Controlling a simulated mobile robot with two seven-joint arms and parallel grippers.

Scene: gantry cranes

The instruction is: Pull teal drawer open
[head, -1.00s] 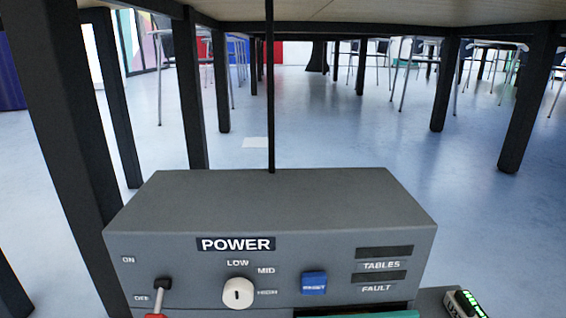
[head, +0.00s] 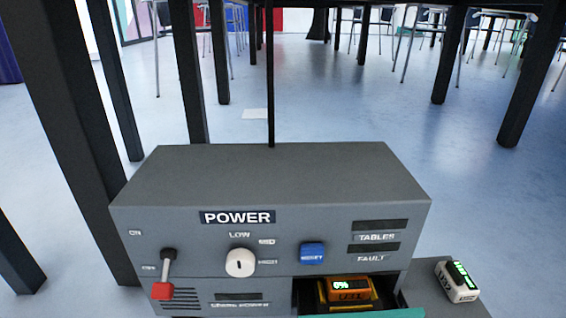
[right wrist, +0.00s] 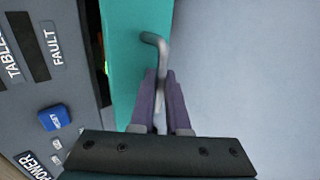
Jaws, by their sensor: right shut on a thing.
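The teal drawer (head: 372,313) is in the lower right of the grey power box and shows at the bottom edge of the head view. It stands partly out, with a gap behind its teal front. An orange battery (head: 349,290) with a lit display lies in the gap. In the right wrist view the teal front (right wrist: 125,60) carries a bent grey handle (right wrist: 154,40). My right gripper (right wrist: 160,82) is shut on this handle, its purple fingers on either side. My left gripper is not in view.
A white battery (head: 456,281) with green lights lies on a grey surface at right. Dark table legs (head: 75,130) stand close at left.

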